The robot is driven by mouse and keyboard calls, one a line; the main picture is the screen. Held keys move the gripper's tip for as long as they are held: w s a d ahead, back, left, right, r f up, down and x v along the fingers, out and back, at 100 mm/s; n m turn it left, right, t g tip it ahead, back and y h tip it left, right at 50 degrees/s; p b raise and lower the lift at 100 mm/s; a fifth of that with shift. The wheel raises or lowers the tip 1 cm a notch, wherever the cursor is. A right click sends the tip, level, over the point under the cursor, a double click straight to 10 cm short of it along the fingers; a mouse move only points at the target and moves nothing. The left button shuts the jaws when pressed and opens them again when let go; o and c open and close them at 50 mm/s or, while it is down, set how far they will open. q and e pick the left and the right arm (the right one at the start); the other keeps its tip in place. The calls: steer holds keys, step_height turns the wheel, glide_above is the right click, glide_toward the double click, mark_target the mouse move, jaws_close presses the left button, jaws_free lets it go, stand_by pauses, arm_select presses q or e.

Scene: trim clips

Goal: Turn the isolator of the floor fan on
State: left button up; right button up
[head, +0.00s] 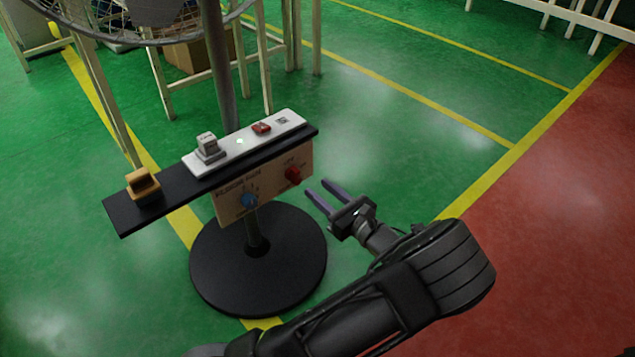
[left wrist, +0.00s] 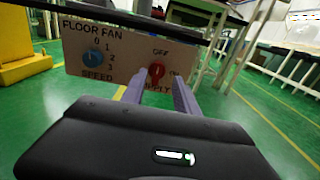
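The floor fan's control panel (head: 268,180) is a wooden-coloured plate under a black shelf. Its red isolator knob (head: 292,175) is at the right; in the left wrist view the knob (left wrist: 156,73) looks roughly upright, under the OFF mark, with ON to its right. A blue speed knob (head: 249,200) is at the left; it also shows in the left wrist view (left wrist: 93,58). My left gripper (head: 318,188) is open and empty, its two purple fingers apart and pointing at the panel, just short of the red knob. My right gripper is not in view.
The black shelf (head: 118,217) carries a white strip (head: 240,142) with switches and a tan rocker block (head: 142,185). The panel stands on a pole with a round black base (head: 215,262). The fan's cage (head: 110,30) is above. Green floor at right is clear.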

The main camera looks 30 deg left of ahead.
mark_target(298, 174)
arm_select(q)
steer(key=shift+s, duration=0.1)
steer(key=shift+a, duration=0.1)
steer(key=b+x, duration=0.2)
steer(key=x, duration=0.5)
steer(key=shift+f+b, duration=0.15)
steer(key=shift+b, duration=0.15)
steer(key=shift+a, duration=0.35)
steer(key=shift+c, duration=0.4)
jaws_close()
